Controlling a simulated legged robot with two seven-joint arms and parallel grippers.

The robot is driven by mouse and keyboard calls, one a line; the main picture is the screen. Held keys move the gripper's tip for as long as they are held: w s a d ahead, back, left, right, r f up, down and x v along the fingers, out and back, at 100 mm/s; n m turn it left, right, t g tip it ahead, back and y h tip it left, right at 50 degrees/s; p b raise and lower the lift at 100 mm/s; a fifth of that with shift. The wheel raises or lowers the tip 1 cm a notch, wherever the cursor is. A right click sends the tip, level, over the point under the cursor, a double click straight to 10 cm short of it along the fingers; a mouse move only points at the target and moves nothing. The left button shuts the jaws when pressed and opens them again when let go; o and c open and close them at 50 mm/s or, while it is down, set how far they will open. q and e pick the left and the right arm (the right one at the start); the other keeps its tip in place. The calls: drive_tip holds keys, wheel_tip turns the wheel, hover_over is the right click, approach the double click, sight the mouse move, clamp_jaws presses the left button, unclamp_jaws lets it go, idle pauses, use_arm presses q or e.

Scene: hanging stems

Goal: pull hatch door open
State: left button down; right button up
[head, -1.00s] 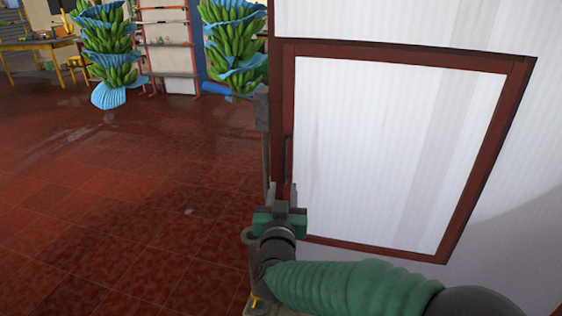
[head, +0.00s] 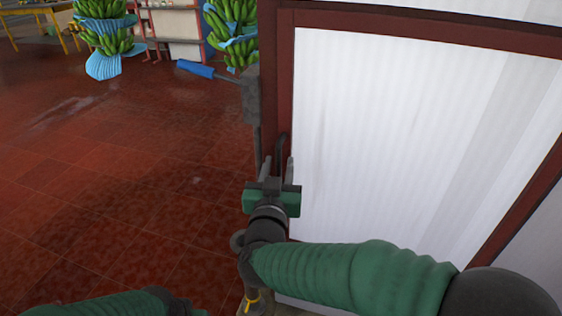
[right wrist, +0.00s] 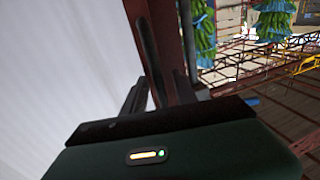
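The hatch door (head: 400,130) is a white ribbed panel in a dark red frame on the right of the head view, and it looks shut. A dark upright handle (head: 281,148) is at its left edge; it also shows in the right wrist view (right wrist: 149,50). My right gripper (head: 277,172) is open, its two fingers pointing up at the handle's lower part. In the right wrist view its fingers (right wrist: 155,95) stand on either side of the handle, with gaps showing. Whether they touch it is unclear. My left arm shows only as a green sleeve at the bottom left; its gripper is out of view.
A grey box on a post (head: 252,95) with a blue-ended rod (head: 196,69) stands just left of the door frame. Hanging banana bunches (head: 103,30) and a yellow table (head: 40,22) are farther back. The red tiled floor (head: 120,190) at left is clear.

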drive_tip(key=shift+a, duration=0.1)
drive_tip(key=shift+c, duration=0.9)
clamp_jaws()
idle(0.4)
